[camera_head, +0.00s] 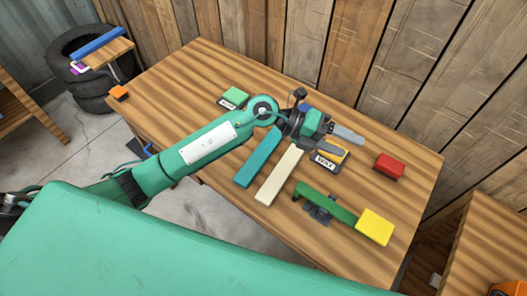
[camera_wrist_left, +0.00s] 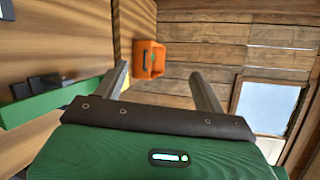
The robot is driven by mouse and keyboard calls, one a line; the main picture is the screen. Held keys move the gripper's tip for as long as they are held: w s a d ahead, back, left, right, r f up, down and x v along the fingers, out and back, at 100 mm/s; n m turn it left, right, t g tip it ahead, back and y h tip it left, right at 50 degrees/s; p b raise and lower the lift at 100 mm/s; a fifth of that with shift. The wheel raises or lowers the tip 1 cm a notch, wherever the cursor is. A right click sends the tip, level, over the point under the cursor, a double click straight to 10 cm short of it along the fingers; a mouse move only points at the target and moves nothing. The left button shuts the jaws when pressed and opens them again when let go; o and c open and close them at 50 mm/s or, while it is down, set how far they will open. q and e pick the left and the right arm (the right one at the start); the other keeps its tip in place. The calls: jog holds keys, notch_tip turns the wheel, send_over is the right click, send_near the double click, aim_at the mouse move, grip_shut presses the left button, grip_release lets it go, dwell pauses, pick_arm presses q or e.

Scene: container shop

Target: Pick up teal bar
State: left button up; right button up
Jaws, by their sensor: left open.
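The teal bar (camera_head: 257,160) lies on the wooden table, with its far end close to or partly behind my left wrist. A cream bar (camera_head: 278,177) lies beside it on the right, roughly parallel. My left gripper (camera_head: 347,134) is open and empty, to the right of the teal bar's far end and pointing right. In the left wrist view its two fingers (camera_wrist_left: 160,78) are spread with nothing between them. The teal bar is not clearly seen there. My right gripper is not in view.
A grey-and-yellow labelled item (camera_head: 328,158), a red block (camera_head: 389,166), a green bar (camera_head: 335,207) on a dark support and a yellow block (camera_head: 374,227) are on the table. A green block (camera_head: 233,97) lies beyond my forearm. A plank wall (camera_head: 400,60) stands behind.

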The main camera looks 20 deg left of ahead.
pick_arm(q)
jog(key=w+a+f+m+y, duration=0.1)
jog(key=w+a+f+y, duration=0.1)
jog(key=a+f+y, duration=0.3)
jog(key=n+y, duration=0.1)
jog(key=y, duration=0.9)
send_near(265, 148)
notch_tip(265, 148, down, 4)
jog(key=shift+s+r+p, duration=0.1)
jog(key=shift+r+p, duration=0.1)
jog(key=shift+p, duration=0.85)
notch_tip(265, 148, down, 5)
jog(key=shift+r+p, duration=0.15)
jog(key=shift+p, duration=1)
jog(key=shift+f, duration=0.35)
jog(key=c, duration=1.2)
